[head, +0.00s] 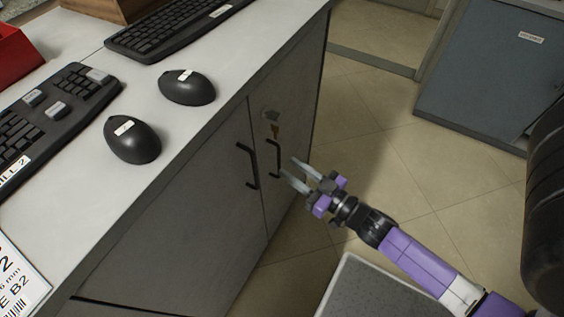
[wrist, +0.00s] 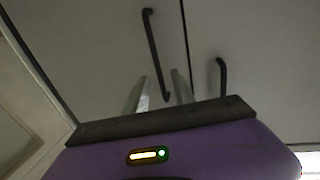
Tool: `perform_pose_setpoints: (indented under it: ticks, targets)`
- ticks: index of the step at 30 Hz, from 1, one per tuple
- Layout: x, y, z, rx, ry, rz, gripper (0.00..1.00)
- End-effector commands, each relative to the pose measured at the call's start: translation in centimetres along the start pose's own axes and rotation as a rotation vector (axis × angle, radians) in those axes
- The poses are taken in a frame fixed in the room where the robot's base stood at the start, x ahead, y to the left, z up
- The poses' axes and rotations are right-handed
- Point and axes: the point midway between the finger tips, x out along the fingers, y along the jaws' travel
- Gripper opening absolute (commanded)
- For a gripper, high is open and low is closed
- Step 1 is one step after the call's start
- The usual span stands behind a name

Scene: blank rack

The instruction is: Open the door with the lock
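The grey cabinet has two doors side by side. The right door (head: 290,110) carries a lock (head: 271,115) with a small brass-coloured piece hanging below it, perhaps a key. A black bar handle (head: 277,158) sits under the lock. The left door (head: 190,200) has its own black handle (head: 249,166). Both doors look closed. My gripper (head: 289,167) is open, its two pale fingers pointing at the right door's handle from the right. In the wrist view, one end of a dark handle (wrist: 153,52) shows between the fingertips (wrist: 157,88); contact cannot be told. The lock is not visible there.
The white countertop (head: 225,65) above the doors holds two black mice (head: 187,87), keyboards (head: 170,25) and a red bin (head: 15,55). A blue-grey cabinet (head: 480,75) stands at the far right. The tiled floor (head: 385,130) between them is clear.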

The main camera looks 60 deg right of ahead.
Motion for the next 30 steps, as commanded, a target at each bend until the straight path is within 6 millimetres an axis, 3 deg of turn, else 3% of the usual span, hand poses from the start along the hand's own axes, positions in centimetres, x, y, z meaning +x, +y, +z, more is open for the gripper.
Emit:
perform_pose_setpoints:
  ticks: [7, 18, 19, 24, 30]
  targets:
    - [3.2, 0.0, -0.1, 0.000, 0.001, -0.001, 0.30]
    - [3.9, 0.0, 0.0, 0.001, -0.001, 0.000, 0.30]
    - [3.9, 0.0, 0.0, 0.001, -0.001, 0.000, 0.28]
    - [3.8, 0.0, 0.0, 0.000, 0.000, 0.000, 0.00]
    - [3.8, 0.0, 0.0, 0.000, 0.000, 0.000, 0.00]
